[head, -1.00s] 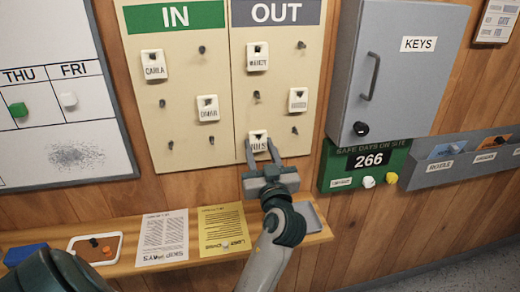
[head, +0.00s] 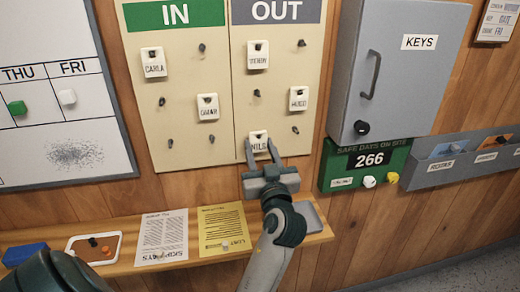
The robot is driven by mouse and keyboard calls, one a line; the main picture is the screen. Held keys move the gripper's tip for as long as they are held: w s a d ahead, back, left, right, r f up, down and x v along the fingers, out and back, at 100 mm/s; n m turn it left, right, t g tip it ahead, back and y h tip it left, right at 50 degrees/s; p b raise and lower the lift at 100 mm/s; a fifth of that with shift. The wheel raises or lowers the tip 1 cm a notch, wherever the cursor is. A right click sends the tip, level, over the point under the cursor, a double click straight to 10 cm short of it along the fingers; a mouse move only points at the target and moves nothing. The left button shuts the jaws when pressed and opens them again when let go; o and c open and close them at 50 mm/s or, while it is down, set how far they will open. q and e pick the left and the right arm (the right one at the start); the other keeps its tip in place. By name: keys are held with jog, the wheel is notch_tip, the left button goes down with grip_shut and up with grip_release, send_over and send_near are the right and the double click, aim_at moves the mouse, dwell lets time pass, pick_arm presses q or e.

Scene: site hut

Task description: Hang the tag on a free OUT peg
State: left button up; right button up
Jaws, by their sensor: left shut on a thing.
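My left gripper (head: 261,150) is at the bottom of the OUT board (head: 280,70), its two fingers on either side of the white NILS tag (head: 258,142), shut on it. The tag is upright at the lower-left OUT peg position. A dark spot shows at its hole, but I cannot tell whether the peg is through it. The WENDY tag (head: 257,55) and HUGO tag (head: 298,99) hang on other OUT pegs. Bare OUT pegs show at upper right (head: 301,43), middle left (head: 256,93) and lower right (head: 295,130). My right gripper is not in view.
The IN board (head: 183,75) on the left holds the CARLA (head: 154,63) and OMAR (head: 207,107) tags. The grey key cabinet (head: 405,75) and green safe-days sign (head: 340,165) stand out close on the right. A wooden shelf (head: 195,255) with papers runs below.

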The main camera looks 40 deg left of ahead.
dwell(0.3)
pick_arm(q)
jog(key=o, duration=1)
jog(key=shift+c, duration=0.2)
